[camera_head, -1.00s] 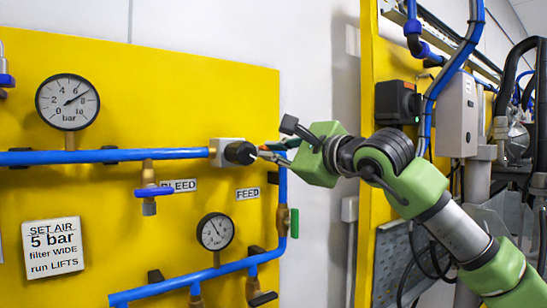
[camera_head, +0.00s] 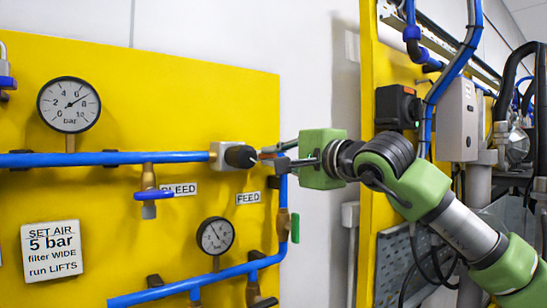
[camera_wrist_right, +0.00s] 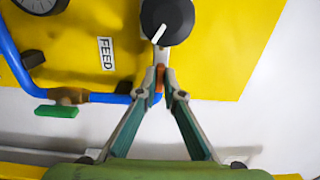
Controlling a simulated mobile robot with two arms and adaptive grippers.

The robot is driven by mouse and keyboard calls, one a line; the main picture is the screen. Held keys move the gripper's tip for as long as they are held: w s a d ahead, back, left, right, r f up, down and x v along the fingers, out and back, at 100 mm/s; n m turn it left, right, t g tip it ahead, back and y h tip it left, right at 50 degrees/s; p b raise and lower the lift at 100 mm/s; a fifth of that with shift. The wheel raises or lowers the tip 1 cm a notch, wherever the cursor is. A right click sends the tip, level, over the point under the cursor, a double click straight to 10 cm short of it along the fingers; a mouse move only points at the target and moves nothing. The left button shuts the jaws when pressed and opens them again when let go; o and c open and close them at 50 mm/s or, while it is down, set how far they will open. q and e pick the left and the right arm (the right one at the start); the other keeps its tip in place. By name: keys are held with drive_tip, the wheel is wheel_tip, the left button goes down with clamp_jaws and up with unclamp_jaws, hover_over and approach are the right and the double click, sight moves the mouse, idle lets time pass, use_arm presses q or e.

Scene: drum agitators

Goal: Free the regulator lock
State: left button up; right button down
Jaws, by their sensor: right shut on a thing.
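The regulator (camera_head: 217,155) is a grey block with a black knob (camera_head: 240,156) at the right end of the upper blue pipe. The knob also shows in the right wrist view (camera_wrist_right: 175,22), with a white pointer mark. My right gripper (camera_head: 266,154) is just right of the knob, pointing left at it. In the right wrist view its fingertips (camera_wrist_right: 161,93) close on a small lock piece (camera_wrist_right: 158,86), orange with grey beside it, at the knob's lower edge. The fingertips hide part of it; I cannot tell whether it still engages the knob. My left gripper is not in view.
The yellow panel (camera_head: 120,220) carries an upper gauge (camera_head: 69,104), a lower gauge (camera_head: 215,236), a blue-handled bleed valve (camera_head: 153,194) and a green-handled valve (camera_head: 294,227). A FEED label (camera_head: 248,198) sits below the knob. White wall lies right of the panel.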

idle(0.4)
drive_tip(key=c, duration=2.2)
unclamp_jaws()
drive_tip(key=shift+o, duration=0.2)
drive_tip(key=shift+a, duration=0.1)
drive_tip(key=v, duration=1.2)
